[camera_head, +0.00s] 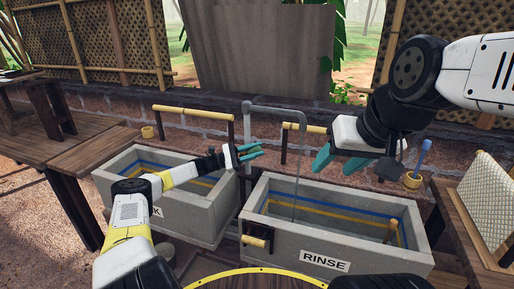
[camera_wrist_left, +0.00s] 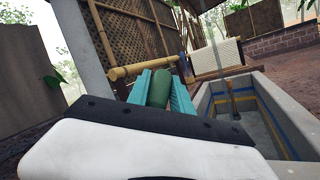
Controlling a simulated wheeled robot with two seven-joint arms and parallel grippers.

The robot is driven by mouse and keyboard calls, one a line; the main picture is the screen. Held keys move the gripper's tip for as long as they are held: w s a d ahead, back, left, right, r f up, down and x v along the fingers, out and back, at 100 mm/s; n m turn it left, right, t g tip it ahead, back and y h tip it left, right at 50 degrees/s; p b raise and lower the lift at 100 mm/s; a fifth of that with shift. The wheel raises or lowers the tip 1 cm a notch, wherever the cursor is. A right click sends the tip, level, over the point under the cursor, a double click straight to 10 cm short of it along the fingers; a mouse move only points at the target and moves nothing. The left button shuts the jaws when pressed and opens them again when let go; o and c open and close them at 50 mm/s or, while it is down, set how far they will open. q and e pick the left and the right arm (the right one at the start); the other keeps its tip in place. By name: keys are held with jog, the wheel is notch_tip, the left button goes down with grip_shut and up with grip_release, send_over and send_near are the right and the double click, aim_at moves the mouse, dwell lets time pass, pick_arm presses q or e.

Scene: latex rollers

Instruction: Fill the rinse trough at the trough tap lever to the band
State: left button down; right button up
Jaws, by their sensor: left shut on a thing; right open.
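The concrete rinse trough (camera_head: 325,266), labelled RINSE, stands at front right, with blue and yellow bands along its inner walls. It also shows in the left wrist view (camera_wrist_left: 285,98). A grey tap pipe (camera_head: 275,107) bends over it, and a thin pale line, seemingly water, drops from its end into the trough. My left gripper (camera_head: 249,151) is shut on a green cylindrical grip (camera_wrist_left: 159,88), which looks like the trough tap lever, beside the pipe. I cannot clearly tell the water level. My right gripper (camera_head: 341,160) is open and empty above the trough's far side.
A second concrete trough (camera_head: 195,222) stands to the left, its label partly covered by my left arm. A wooden stick (camera_head: 391,231) stands inside the rinse trough. Wooden tables (camera_head: 85,155) stand left.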

aim_at(249, 153)
pick_arm(q)
jog(key=shift+f, duration=0.1)
jog(key=c, duration=1.1)
grip_release()
jog(key=shift+c, duration=0.2)
jog(key=shift+v, duration=3.95)
